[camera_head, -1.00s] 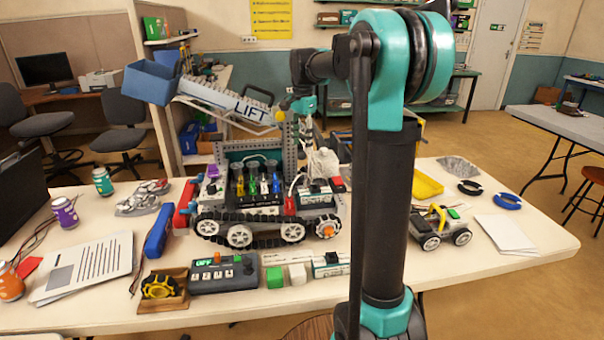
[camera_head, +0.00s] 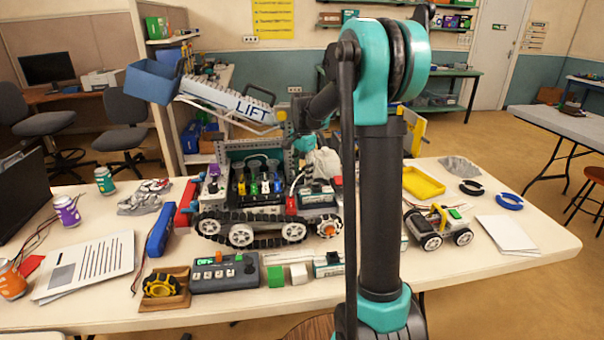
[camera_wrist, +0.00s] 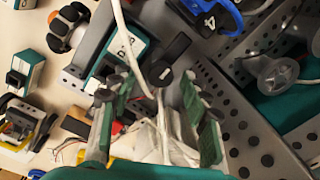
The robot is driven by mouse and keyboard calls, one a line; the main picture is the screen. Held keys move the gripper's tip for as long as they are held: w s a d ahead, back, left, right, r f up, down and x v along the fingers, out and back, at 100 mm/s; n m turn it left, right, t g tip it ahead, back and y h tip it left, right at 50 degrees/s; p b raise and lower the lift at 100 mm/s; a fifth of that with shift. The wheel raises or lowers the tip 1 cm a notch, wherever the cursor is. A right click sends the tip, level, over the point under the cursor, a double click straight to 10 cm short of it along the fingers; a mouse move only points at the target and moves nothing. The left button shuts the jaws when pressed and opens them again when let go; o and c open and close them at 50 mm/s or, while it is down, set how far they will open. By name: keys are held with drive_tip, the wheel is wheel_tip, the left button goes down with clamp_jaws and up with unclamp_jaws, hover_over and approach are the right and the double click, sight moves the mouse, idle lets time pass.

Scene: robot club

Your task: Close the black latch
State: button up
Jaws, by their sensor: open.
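In the wrist view a dark bar (camera_wrist: 173,54) with a rounded end lies just beyond my fingertips, beside a white cable; it looks like the black latch, though I cannot tell its angle or whether it is closed. My gripper (camera_wrist: 160,82) is open, its two green-lined fingers apart, with nothing gripped. A white cable bundle (camera_wrist: 160,140) shows between the fingers. In the head view the tracked robot (camera_head: 265,232) stands on the table, my arm reaching over its right side. My fingertips and the latch cannot be made out there.
A perforated grey plate (camera_wrist: 235,115) stands close to the right finger. The tracked robot's LIFT arm (camera_head: 235,103) rises to the left with a blue bucket (camera_head: 152,82). A small wheeled car (camera_head: 438,227) and a yellow tray (camera_head: 424,182) are on the right.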

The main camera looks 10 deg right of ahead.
clamp_jaws()
drive_tip(key=shift+n, duration=0.3)
drive_tip(key=n, duration=0.3)
drive_tip(key=shift+n, duration=0.4)
drive_tip(key=n, duration=0.4)
drive_tip(key=shift+w, duration=0.1)
drive_tip(key=n, duration=0.5)
drive_tip(key=shift+a+n+g, duration=0.1)
drive_tip(key=shift+n+g, duration=0.2)
drive_tip(key=shift+n, duration=1.9)
